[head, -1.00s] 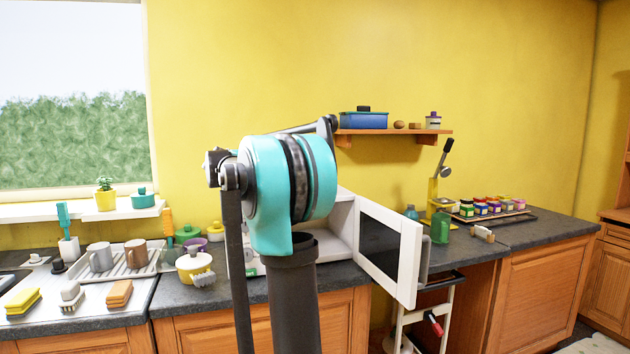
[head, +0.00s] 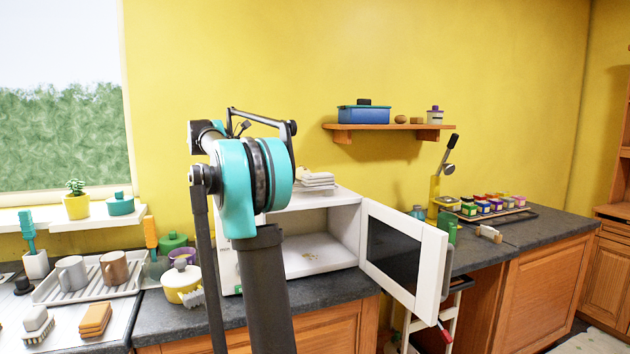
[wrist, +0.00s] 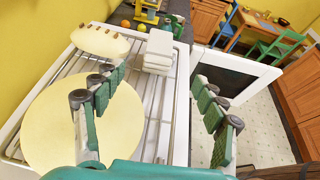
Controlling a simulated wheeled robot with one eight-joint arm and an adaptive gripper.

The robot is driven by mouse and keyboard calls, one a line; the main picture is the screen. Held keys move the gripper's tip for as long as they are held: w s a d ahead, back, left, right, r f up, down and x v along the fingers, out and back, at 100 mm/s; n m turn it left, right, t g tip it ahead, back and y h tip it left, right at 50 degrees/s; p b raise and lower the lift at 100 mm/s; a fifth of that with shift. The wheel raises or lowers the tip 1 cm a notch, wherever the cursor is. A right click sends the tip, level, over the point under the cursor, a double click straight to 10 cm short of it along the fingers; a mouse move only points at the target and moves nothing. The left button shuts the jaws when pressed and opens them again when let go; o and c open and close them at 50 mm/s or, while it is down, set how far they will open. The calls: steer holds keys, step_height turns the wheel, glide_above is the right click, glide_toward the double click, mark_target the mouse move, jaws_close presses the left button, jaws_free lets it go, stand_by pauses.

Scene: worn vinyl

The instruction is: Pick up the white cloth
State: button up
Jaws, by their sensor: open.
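The white cloth (head: 316,180) is a folded stack on top of the open white microwave (head: 345,195) in the head view. In the wrist view the folded white cloth (wrist: 158,50) lies at the far end of a white top with metal bars. My gripper (wrist: 162,78) is open and empty, its green and grey fingers spread apart on the near side of the cloth. The fingers appear apart from the cloth. In the head view my arm stands left of the cloth, and I cannot make out the fingers there.
A pale round disc (wrist: 85,125) and a pale oval piece (wrist: 100,40) lie on the barred top. The microwave door (head: 405,255) stands open to the right. A wall shelf (head: 385,130) with a blue box (head: 363,115) hangs above. A yellow pot (head: 182,283) stands left.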

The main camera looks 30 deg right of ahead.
mark_target(313, 175)
steer(key=x, duration=1.6)
steer(key=shift+f, duration=0.1)
steer(key=c, duration=1.2)
steer(key=shift+o, duration=0.2)
step_height(313, 175, up, 20)
